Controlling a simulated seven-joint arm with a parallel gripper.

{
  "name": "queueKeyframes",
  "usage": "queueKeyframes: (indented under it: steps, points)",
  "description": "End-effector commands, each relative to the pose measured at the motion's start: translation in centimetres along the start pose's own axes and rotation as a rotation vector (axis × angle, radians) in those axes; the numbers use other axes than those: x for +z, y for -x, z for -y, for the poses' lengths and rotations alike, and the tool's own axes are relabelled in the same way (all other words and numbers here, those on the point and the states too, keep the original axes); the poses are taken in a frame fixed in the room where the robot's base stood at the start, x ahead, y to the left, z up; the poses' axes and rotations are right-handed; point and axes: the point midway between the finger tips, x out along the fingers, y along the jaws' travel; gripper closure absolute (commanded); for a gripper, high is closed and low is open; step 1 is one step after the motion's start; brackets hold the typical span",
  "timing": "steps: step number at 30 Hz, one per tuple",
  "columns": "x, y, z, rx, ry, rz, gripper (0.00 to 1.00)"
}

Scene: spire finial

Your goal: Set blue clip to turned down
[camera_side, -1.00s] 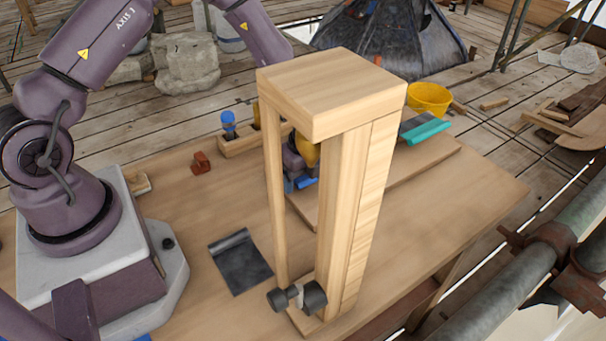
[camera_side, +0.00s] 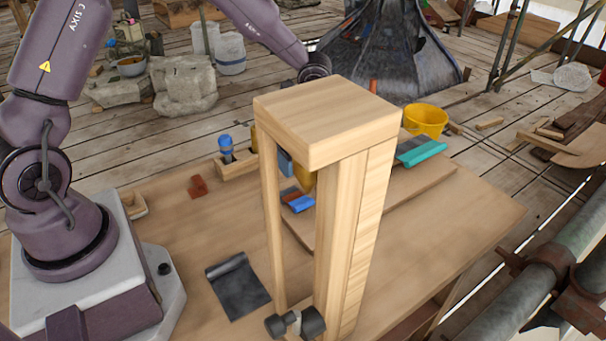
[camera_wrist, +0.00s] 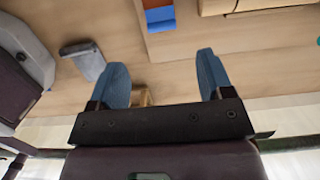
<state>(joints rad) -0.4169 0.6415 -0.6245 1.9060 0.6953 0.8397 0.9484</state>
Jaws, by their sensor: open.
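The blue clip (camera_side: 300,204) lies low on the wooden board, seen between the posts of the wooden tower, with a red part right beside it. It also shows at the top edge of the wrist view (camera_wrist: 160,15), beyond my fingertips. Which way the clip is turned I cannot tell. My gripper (camera_wrist: 162,62) is open, its two blue fingers wide apart with nothing between them. In the side view a blue finger (camera_side: 286,163) shows above the clip and apart from it; the rest of the gripper is hidden behind the tower.
The tall wooden tower (camera_side: 345,215) stands in front and blocks the side view. A dark cloth (camera_side: 238,286), a red block (camera_side: 198,186), a wooden holder with a blue-topped item (camera_side: 227,148) and a teal tool (camera_side: 422,152) lie around. The table's right front is clear.

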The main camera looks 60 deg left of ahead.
Motion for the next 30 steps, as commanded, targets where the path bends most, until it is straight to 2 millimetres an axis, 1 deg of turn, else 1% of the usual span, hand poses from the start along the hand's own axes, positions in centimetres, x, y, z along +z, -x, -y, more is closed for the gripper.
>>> queueKeyframes:
  steps: [1, 4, 14, 16, 18, 19, 21, 23, 26, 29, 30]
  points:
    - [0.0, 0.5, 0.0, -0.002, 0.002, 0.000, 0.27]
    - [0.0, 1.0, 0.0, 0.000, 0.001, 0.001, 0.27]
    - [-0.1, 1.1, 0.0, 0.000, -0.002, 0.000, 0.27]
    - [-0.9, 1.2, 0.0, -0.003, -0.023, -0.001, 0.27]
    - [-2.3, 1.2, -0.2, -0.005, -0.060, 0.005, 0.27]
    - [-2.7, 1.1, -0.3, -0.002, -0.074, 0.014, 0.27]
    - [-3.3, 0.4, -0.7, 0.015, -0.091, 0.048, 0.27]
    - [-3.4, -0.4, -1.3, 0.049, -0.066, 0.075, 0.27]
    - [-3.1, -1.5, -2.4, 0.105, 0.120, 0.115, 0.27]
    - [-2.4, -2.1, -3.2, 0.138, 0.429, 0.152, 0.27]
    - [-2.1, -2.2, -3.4, 0.143, 0.577, 0.165, 0.27]
